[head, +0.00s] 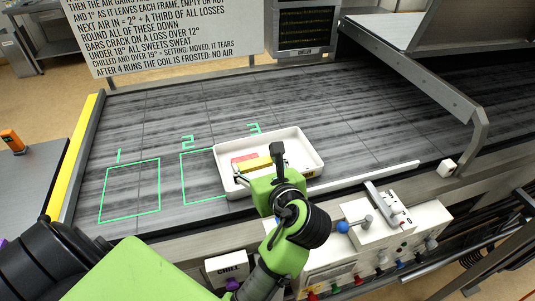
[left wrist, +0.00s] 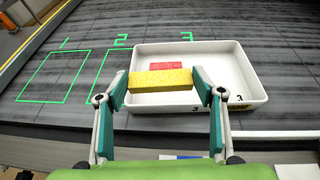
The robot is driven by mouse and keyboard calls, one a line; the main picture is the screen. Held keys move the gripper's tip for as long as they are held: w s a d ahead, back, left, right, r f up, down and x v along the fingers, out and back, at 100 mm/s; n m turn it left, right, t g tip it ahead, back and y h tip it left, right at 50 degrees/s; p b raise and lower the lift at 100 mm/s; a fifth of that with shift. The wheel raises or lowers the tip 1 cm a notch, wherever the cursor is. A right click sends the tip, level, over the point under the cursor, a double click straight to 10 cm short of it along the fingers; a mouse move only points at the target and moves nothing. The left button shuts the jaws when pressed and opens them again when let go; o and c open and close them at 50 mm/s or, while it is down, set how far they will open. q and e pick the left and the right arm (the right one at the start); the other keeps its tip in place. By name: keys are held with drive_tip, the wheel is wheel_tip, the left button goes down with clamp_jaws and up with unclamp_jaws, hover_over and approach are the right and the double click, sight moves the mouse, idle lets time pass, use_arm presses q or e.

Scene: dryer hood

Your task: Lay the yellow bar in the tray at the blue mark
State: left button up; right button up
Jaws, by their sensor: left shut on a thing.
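The yellow bar (head: 255,164) is held between the fingers of my left gripper (head: 260,165), over the left part of the white tray (head: 309,150). In the left wrist view the bar (left wrist: 160,79) lies crosswise between the two fingertips (left wrist: 161,82), and the tray (left wrist: 258,92) is beneath and behind it. A red piece (left wrist: 172,65) shows in the tray just beyond the bar. I cannot tell whether the bar touches the tray floor. No blue mark shows in the tray; part of its floor is hidden by the bar and gripper. My right gripper is not in view.
A hood (head: 440,85) is at right. A control panel (head: 400,225) with a blue knob (head: 343,227) is in front. The tray's right part is clear.

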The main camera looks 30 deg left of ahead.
use_arm(q)
drive_tip(key=shift+w+a+r, duration=0.3)
drive_tip(key=shift+w+r, duration=0.3)
drive_tip(key=shift+w, duration=0.15)
drive_tip(key=w+f, duration=0.2)
drive_tip(key=w, duration=0.1)
drive_tip(key=w+a+f+p, duration=0.1)
drive_tip(key=w+f, duration=0.2)
drive_tip(key=w, duration=0.1)
drive_tip(key=w+f+p, duration=0.1)
drive_tip(key=w+f, duration=0.2)
drive_tip(key=w, duration=0.1)
drive_tip(key=shift+w+a+f, duration=0.1)
drive_tip(key=shift+w+a, duration=0.1)
drive_tip(key=shift+w, duration=0.05)
drive_tip(key=shift+w+a+f, duration=0.1)
drive_tip(key=shift+w+f, duration=0.5)
drive_tip(key=shift+f, duration=0.1)
wheel_tip(320, 180, down, 2)
drive_tip(key=shift+f+p, duration=0.15)
drive_tip(key=shift+p, duration=0.45)
drive_tip(key=shift+f, duration=0.45)
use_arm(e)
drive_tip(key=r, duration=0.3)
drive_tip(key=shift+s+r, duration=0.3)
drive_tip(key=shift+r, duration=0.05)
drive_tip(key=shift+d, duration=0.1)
